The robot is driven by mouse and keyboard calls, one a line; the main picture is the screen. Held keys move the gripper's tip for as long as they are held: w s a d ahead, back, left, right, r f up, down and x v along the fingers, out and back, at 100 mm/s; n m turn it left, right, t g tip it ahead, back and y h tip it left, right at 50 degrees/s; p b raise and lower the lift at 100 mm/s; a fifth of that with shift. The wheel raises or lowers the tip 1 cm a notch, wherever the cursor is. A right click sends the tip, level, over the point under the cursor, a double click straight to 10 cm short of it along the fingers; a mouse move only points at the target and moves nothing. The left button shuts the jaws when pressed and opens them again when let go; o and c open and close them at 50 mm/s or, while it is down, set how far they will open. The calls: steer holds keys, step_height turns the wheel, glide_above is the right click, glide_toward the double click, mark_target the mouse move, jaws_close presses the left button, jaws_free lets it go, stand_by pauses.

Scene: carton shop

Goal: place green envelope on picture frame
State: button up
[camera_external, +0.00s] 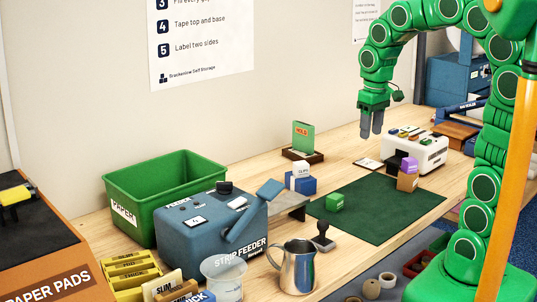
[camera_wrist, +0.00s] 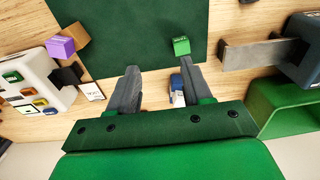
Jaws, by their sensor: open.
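My gripper (camera_external: 371,128) is open, empty and points down, raised above the back of the table; in the wrist view its two grey fingers (camera_wrist: 159,66) are apart. No thing is plainly a green envelope. A flat green upright piece (camera_external: 304,136) with red lettering stands in a brown base (camera_external: 292,154), left of my gripper. A small green cube (camera_external: 335,202) lies on the dark green mat; it also shows in the wrist view (camera_wrist: 181,46), beyond the fingers. I cannot make out a picture frame. A small dark-edged pale card (camera_external: 368,163) lies flat near the white machine.
A white machine (camera_external: 428,150) with coloured buttons stands right of my gripper, beside a purple block (camera_external: 409,165) on a brown one. A blue block (camera_external: 300,186) bears a white block. The strip feeder (camera_external: 190,226) and green bin (camera_external: 130,187) stand left. The mat (camera_external: 385,212) is mostly clear.

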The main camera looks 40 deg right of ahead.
steer(key=s+a+f+g, duration=0.1)
steer(key=s+f, duration=0.1)
steer(key=s, duration=0.9)
steer(key=s+a+f+g, duration=0.1)
steer(key=s+f, duration=0.2)
steer(key=s, duration=0.8)
steer(key=shift+s+a, duration=0.3)
steer(key=shift+a, duration=0.1)
